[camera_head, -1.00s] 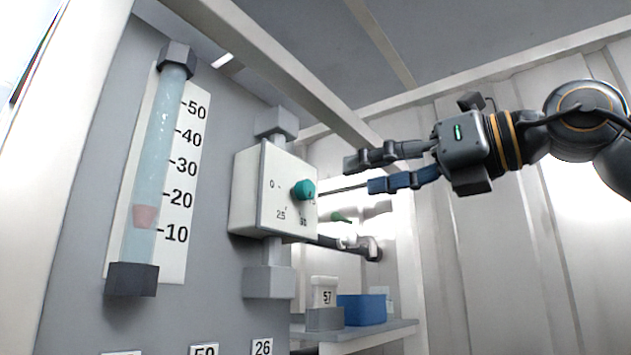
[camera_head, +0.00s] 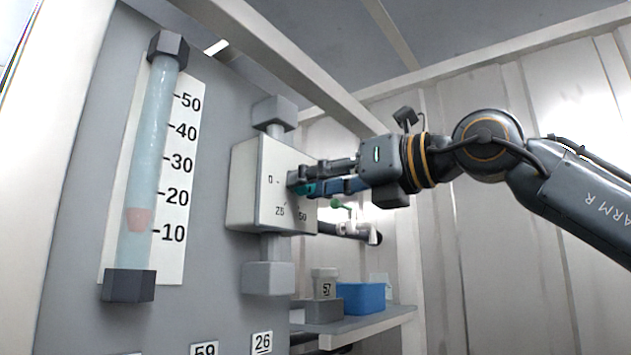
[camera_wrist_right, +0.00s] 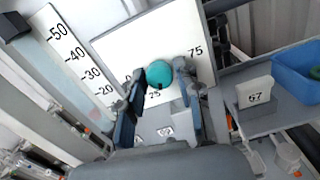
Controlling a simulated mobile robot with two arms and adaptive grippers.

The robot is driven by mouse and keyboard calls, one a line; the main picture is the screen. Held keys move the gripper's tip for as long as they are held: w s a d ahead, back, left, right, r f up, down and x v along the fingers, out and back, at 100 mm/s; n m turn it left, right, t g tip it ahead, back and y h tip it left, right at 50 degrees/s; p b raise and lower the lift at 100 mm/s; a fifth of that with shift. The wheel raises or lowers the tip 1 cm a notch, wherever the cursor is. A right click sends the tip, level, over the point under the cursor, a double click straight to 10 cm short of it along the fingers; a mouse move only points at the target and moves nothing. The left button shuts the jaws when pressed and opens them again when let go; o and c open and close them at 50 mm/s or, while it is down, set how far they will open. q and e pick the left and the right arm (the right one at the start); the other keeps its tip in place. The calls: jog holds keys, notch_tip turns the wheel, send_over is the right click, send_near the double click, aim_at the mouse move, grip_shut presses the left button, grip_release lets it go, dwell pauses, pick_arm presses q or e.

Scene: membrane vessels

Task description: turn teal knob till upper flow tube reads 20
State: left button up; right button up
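The teal knob (camera_wrist_right: 160,74) is on the front of a white valve box (camera_head: 256,190) with a dial marked 0, 25, 50 and 75. My right gripper (camera_head: 303,183) is at the knob, one finger on each side, and mostly covers it in the head view. In the right wrist view the fingers (camera_wrist_right: 160,80) stand apart around the knob; firm contact cannot be told. The flow tube (camera_head: 152,140) is upright on the panel at left. Its pink float (camera_head: 138,219) sits between the 10 and 20 marks. My left gripper is not in view.
Number labels, including 26 (camera_head: 262,343), are low on the panel.

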grip_shut()
jog(key=shift+n, duration=0.3)
jog(key=shift+n+p, duration=1.65)
jog(key=shift+n, duration=5.15)
